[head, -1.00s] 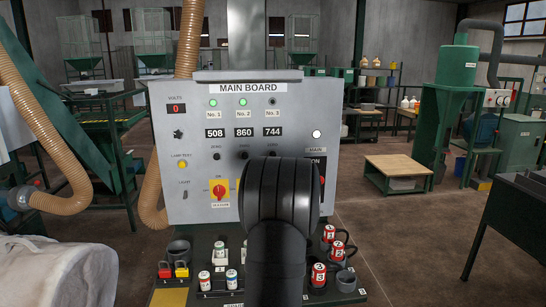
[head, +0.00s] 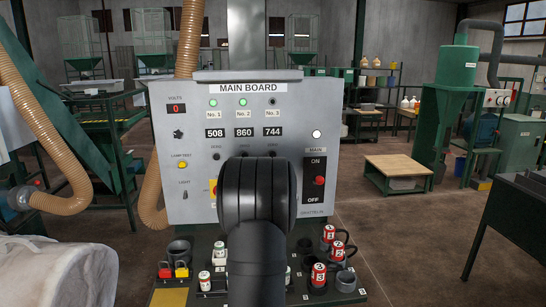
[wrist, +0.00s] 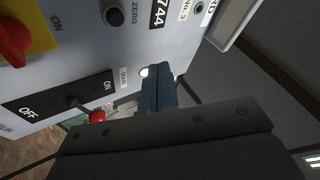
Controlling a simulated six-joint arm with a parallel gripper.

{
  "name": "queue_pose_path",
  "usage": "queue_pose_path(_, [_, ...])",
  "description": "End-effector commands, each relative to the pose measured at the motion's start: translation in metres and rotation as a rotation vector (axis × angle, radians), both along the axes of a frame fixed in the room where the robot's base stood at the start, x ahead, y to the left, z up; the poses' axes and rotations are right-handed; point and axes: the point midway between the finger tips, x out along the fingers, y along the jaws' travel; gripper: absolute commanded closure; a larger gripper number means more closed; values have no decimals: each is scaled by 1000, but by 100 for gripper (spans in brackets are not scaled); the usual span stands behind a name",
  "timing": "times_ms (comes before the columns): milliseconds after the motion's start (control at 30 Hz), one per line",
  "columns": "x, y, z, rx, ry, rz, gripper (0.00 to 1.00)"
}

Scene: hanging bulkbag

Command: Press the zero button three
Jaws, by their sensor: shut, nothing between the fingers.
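The grey main board (head: 300,100) faces me, with displays reading 508, 860 and 744. The zero button three is the dark round button (head: 272,155) under the 744 display (head: 272,131), just above my dark wrist in the head view. It also shows in the wrist view as a black button (wrist: 114,15) beside the word ZERO. My gripper (wrist: 158,72) is shut and empty in the wrist view, its tips near a small white lamp and apart from the button in the picture. I cannot tell whether it touches the panel. In the head view my arm hides the gripper.
The main switch (head: 317,180) has a red-tipped lever, to the right of my wrist. A red rotary switch on yellow (head: 214,190) is partly hidden on the left. Lamps one and two glow green; lamp three (head: 273,102) is dark.

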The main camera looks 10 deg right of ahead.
Motion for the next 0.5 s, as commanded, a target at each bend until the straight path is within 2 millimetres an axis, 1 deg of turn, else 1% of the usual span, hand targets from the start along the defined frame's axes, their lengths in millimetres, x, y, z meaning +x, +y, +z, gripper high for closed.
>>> queue_pose_path(133, [3,0,0,0,1,0,100])
queue_pose_path(267, [13,0,0,0,0,0,100])
queue_pose_path(500, [47,0,0,0,0,0,100])
